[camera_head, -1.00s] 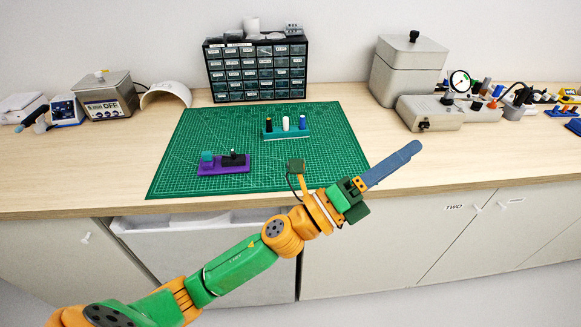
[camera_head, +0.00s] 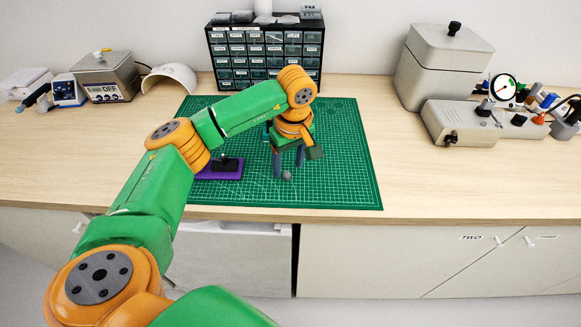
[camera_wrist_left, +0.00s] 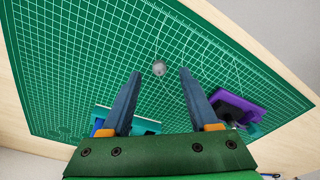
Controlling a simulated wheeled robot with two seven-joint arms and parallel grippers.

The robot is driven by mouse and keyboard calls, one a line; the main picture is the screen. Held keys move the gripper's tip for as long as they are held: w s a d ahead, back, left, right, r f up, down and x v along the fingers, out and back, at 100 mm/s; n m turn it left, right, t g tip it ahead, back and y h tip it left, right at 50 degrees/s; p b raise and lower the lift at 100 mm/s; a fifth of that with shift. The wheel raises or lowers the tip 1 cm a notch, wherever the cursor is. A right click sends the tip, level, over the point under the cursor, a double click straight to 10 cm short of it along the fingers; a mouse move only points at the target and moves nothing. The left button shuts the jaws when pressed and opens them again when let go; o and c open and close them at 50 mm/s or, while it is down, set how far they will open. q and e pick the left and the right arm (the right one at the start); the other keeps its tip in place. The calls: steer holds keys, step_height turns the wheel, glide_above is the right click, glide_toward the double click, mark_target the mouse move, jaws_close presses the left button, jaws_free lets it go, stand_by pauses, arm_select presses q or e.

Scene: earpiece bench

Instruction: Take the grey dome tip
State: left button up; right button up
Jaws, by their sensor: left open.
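The small grey dome tip (camera_head: 287,176) lies on the green mat, toward its front edge. It also shows in the left wrist view (camera_wrist_left: 159,68), just past the gap between the two fingertips. My left gripper (camera_head: 289,165) points down over the mat with its fingers apart, close above and behind the tip. In the left wrist view my left gripper (camera_wrist_left: 160,73) is open and empty, with the tip near the middle of its opening. Contact is not visible. My right gripper is not in view.
The purple block (camera_head: 225,174) with a black part stands left of the gripper, partly behind my arm. The teal rack (camera_wrist_left: 145,126) is partly hidden by a finger. The green mat (camera_head: 350,180) is clear to the right. A drawer cabinet (camera_head: 265,55) stands behind.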

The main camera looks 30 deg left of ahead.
mark_target(287, 173)
arm_select(q)
steer(key=f, duration=0.1)
steer(key=a+f, duration=0.1)
steer(key=f, duration=0.1)
steer(key=shift+w, duration=0.1)
steer(key=shift+w+d+f, duration=0.1)
steer(key=shift+w, duration=0.1)
steer(key=shift+d, duration=0.1)
steer(key=shift+c, duration=0.9)
steer(key=shift+s+r, duration=0.2)
jaws_close()
steer(key=shift+w, duration=0.1)
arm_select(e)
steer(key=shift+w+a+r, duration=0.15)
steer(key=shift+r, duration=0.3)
arm_select(q)
steer(key=shift+f, duration=0.1)
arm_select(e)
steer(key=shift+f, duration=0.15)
